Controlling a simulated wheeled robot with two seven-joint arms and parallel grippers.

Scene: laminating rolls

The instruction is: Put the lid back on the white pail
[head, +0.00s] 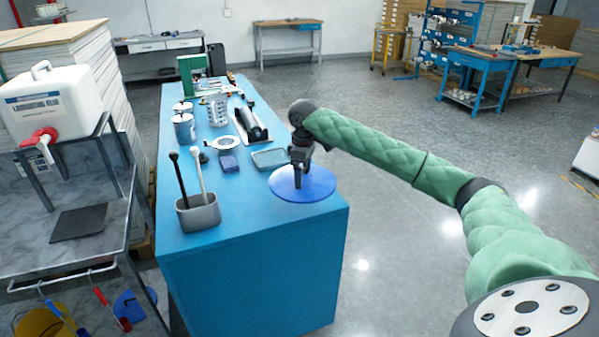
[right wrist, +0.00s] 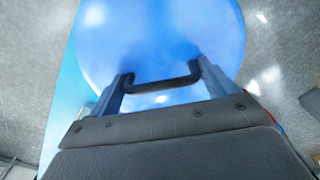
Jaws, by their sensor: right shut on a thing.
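A round blue lid (head: 285,185) shows at the near right corner of the blue bench, its right side reaching past the bench edge in the picture. My right gripper (head: 299,178) is over the lid. In the right wrist view the lid (right wrist: 160,40) fills the top, and my right gripper (right wrist: 163,80) is shut on its dark bar handle (right wrist: 165,86). I cannot tell whether the lid touches the bench or hangs above it. I cannot make out a white pail in either view. My left gripper is not in view.
The blue bench (head: 250,225) holds a grey caddy (head: 198,214) with two upright tools, a shallow tray (head: 270,159), a blue block (head: 229,163), a white ring (head: 223,143) and cans (head: 184,128). A white jug (head: 55,100) stands left. Open floor lies right.

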